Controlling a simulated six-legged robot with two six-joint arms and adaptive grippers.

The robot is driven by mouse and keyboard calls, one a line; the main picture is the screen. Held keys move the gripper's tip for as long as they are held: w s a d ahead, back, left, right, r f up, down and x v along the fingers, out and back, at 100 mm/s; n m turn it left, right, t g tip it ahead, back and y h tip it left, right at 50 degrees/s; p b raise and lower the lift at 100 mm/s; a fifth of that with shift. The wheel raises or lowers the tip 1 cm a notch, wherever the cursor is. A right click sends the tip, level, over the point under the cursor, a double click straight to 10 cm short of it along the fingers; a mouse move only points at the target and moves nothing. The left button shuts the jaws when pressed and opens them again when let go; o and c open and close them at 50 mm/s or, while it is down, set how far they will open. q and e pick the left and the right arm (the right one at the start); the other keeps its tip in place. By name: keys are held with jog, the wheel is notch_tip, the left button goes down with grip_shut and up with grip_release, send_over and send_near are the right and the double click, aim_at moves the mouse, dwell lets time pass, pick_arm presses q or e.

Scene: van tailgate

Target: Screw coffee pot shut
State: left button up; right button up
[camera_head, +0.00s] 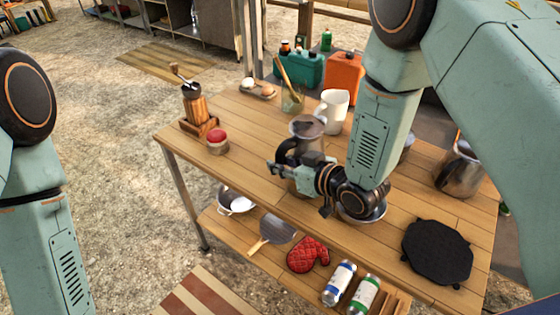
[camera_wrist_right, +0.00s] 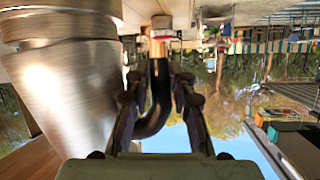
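The metal coffee pot (camera_head: 306,128) stands upright near the middle of the wooden table, partly hidden behind my right wrist. Its black handle is on its left side. My right gripper (camera_head: 283,168) is at that handle, beside the pot's body. In the right wrist view, the pot's brushed metal side (camera_wrist_right: 70,90) fills the left, and the black curved handle (camera_wrist_right: 158,95) lies between my right gripper's fingers (camera_wrist_right: 158,80), which appear closed in on it. Whether the pot's upper and lower parts are joined is hidden. My left arm shows at the left edge, but its gripper is out of view.
A white pitcher (camera_head: 333,110) and a glass jar (camera_head: 292,102) stand behind the pot. A grinder (camera_head: 195,105) and a red-lidded jar (camera_head: 217,142) are left. A metal dish (camera_head: 372,214) lies under my right wrist. A black trivet (camera_head: 437,252) and steel pot (camera_head: 460,172) are right.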

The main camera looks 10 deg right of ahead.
jog(key=o, duration=0.3)
jog(key=shift+w+d+f, duration=0.1)
jog(key=shift+d+f, duration=0.05)
jog(key=shift+f, duration=0.2)
jog(key=shift+o, duration=1.1)
jog(key=shift+w, duration=0.1)
jog(key=shift+s+r, duration=0.25)
jog(key=v, duration=1.2)
jog(key=shift+w, duration=0.15)
jog(key=shift+r, duration=0.1)
